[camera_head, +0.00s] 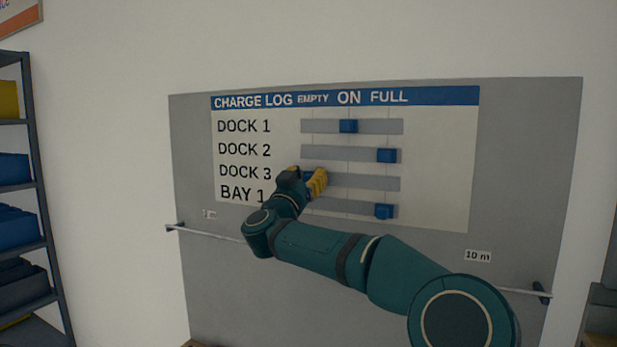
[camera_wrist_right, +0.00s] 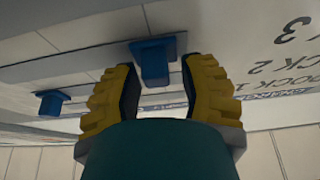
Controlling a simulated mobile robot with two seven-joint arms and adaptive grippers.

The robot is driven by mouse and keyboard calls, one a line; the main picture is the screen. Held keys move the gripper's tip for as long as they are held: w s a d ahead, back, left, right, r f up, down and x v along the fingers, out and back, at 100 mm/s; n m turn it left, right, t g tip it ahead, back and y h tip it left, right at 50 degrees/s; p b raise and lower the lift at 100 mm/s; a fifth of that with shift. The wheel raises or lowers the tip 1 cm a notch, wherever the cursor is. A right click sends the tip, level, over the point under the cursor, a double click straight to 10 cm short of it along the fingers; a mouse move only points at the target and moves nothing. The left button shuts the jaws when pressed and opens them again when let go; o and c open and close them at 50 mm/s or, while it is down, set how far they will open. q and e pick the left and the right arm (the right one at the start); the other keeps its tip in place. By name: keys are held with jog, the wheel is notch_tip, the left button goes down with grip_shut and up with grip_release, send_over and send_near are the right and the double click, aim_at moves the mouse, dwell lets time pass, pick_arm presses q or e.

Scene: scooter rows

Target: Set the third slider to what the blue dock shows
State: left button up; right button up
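The grey and white charge board has slider rows marked DOCK 1, DOCK 2, DOCK 3 and BAY 1. The third slider (camera_head: 313,175), a blue knob on the DOCK 3 track (camera_head: 365,183), is at the left, EMPTY end. My right gripper (camera_head: 305,177) is at this knob and partly covers it. In the right wrist view the third slider's knob (camera_wrist_right: 153,60) lies between the yellow fingertips of my right gripper (camera_wrist_right: 158,75), which are apart with small gaps beside it. The blue dock is not seen in either view. My left gripper is out of view.
The DOCK 1 knob (camera_head: 348,126) is near mid-track. The DOCK 2 knob (camera_head: 387,156) and BAY 1 knob (camera_head: 384,211) are towards the right, FULL end. A pale rail (camera_head: 205,234) crosses the board below. A shelf rack (camera_head: 38,190) with bins stands at left.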

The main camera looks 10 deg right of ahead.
jog(key=shift+w+a+f, duration=0.1)
jog(key=shift+a, duration=0.05)
jog(key=v, duration=1.2)
